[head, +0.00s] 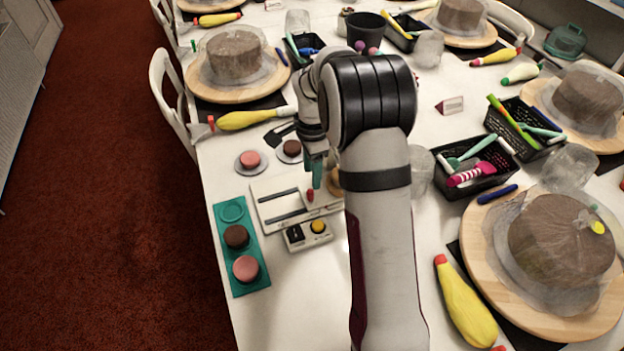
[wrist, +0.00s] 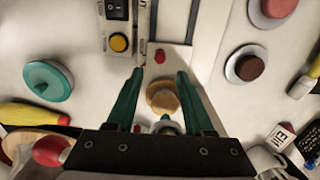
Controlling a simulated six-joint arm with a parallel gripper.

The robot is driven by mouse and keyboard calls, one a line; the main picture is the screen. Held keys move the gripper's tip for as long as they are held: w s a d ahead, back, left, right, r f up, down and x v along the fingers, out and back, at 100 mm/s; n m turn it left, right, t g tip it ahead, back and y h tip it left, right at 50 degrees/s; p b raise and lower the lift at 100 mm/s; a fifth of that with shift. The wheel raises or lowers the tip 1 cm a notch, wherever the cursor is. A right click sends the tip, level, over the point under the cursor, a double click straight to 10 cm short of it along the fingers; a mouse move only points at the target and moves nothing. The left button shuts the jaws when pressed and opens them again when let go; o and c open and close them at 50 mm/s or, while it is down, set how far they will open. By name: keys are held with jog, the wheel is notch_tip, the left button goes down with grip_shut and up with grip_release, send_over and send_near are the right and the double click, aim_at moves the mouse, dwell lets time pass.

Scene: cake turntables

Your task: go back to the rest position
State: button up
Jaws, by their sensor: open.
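My gripper (head: 318,171) hangs over the white table, just above a white slotted device (head: 270,206) with a red knob (head: 310,195). In the wrist view its two teal fingers (wrist: 158,88) are spread apart, with nothing held between them. A round tan and brown piece (wrist: 162,98) lies below, between the fingers in that view. The red knob (wrist: 160,56) shows just beyond the fingertips. My arm hides part of the table behind the gripper in the head view.
A control box with a yellow button (head: 318,226) stands by the device. A teal tray (head: 229,212) holds a brown and a pink disc. Pink (head: 250,159) and brown (head: 290,148) discs sit on small plates. Black baskets (head: 476,167), a yellow piping bag (head: 463,305) and cake turntables (head: 480,232) crowd the right.

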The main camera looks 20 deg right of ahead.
jog(key=shift+r, duration=0.5)
jog(key=s+a+r+n, duration=0.55)
jog(key=s+r, duration=0.35)
jog(key=s, duration=0.2)
jog(key=s+a+n+y, duration=0.1)
jog(key=s+a+n, duration=0.2)
jog(key=s, duration=0.7)
jog(key=s+a+r+n, duration=0.1)
jog(key=s+a+n, duration=0.2)
jog(key=s, duration=0.7)
jog(key=shift+n+y, duration=0.4)
jog(key=shift+n, duration=0.05)
